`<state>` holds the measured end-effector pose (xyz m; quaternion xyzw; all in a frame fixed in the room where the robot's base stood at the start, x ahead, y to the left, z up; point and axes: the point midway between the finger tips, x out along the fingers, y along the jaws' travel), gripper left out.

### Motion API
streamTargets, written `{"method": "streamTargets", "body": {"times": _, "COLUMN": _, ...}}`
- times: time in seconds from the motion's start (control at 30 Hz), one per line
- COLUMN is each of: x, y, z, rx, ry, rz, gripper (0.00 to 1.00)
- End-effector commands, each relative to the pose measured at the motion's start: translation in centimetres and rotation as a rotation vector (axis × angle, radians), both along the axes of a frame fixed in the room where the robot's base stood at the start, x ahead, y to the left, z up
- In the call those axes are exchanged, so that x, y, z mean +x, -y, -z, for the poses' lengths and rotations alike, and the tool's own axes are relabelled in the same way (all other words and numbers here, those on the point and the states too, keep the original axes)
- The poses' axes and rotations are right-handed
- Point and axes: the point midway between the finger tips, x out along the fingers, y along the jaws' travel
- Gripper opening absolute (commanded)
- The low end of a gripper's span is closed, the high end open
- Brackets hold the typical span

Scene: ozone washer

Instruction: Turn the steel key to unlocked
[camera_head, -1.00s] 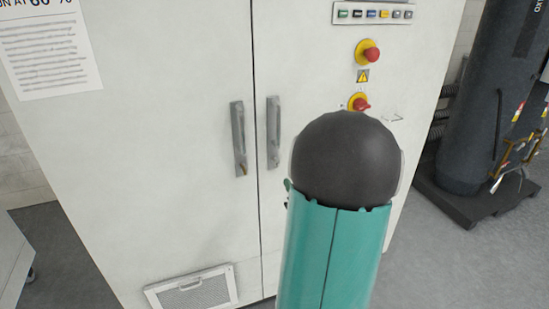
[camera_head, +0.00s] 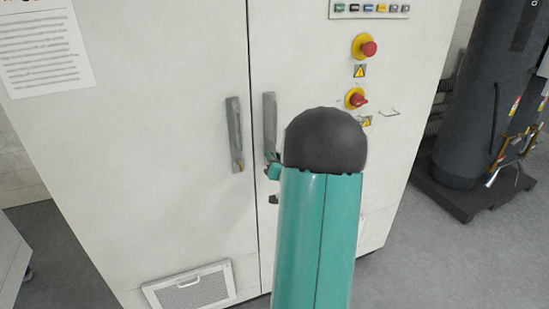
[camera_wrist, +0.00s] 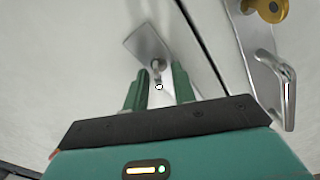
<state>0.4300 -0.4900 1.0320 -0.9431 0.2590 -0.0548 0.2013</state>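The steel key (camera_wrist: 157,70) sticks out of a small metal plate (camera_wrist: 143,43) on the white cabinet door in the wrist view. My gripper (camera_wrist: 158,88) is open, with one green finger on each side of the key. Gaps show between the key and both fingers, so it is not gripped. How deep the key lies between the fingers is hard to tell. In the head view, part of my gripper (camera_head: 273,171) shows by the lower end of the right door handle (camera_head: 269,120). The key cannot be made out there.
Across the door seam, the wrist view shows another handle (camera_wrist: 289,92) and a brass-coloured part (camera_wrist: 270,8). The left door handle (camera_head: 235,133) stands close by. Red switches (camera_head: 368,48) sit at upper right. A dark tank (camera_head: 470,100) stands beside the cabinet.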

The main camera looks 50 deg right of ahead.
Motion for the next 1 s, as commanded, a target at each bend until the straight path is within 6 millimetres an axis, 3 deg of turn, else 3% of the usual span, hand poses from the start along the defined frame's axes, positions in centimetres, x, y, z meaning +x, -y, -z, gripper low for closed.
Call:
{"method": "streamTargets", "body": {"times": 0.3, "x": 0.4, "y": 0.23, "z": -0.04, "rx": -0.002, "ry": 0.001, "rz": -0.001, "gripper": 0.26}}
{"method": "streamTargets", "body": {"times": 0.43, "x": 0.38, "y": 0.22, "z": -0.04, "rx": -0.002, "ry": 0.001, "rz": -0.001, "gripper": 0.01}}
{"method": "streamTargets", "body": {"times": 1.0, "x": 0.33, "y": 0.27, "z": -0.02, "rx": 0.072, "ry": 0.045, "rz": 0.0, "gripper": 0.0}}
